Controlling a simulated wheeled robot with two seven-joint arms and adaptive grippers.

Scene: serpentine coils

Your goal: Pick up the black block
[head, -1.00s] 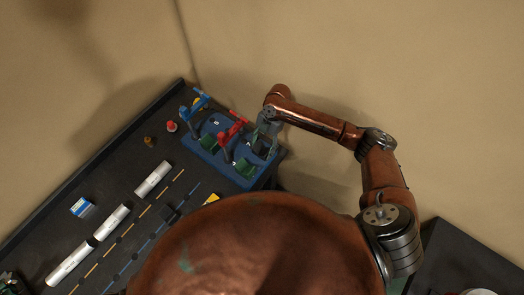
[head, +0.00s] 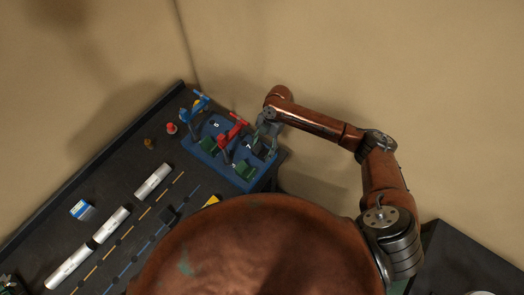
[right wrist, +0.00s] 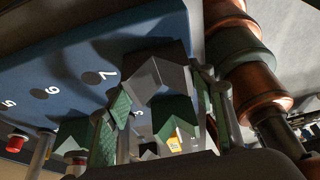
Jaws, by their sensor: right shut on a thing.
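The black block (head: 259,150) is at the right end of the blue numbered base (head: 232,181) in the head view. In the right wrist view it is a dark grey block with a V-shaped notch (right wrist: 158,76). My right gripper (head: 264,138) is at the block, with its fingers on either side of it. I cannot tell whether the block is clear of the base. My left gripper is not in view.
Green notched blocks (head: 245,170) (right wrist: 176,117) stand on the base close by. White cylinders (head: 110,225) lie along the dark table (head: 110,175). Walls stand close behind.

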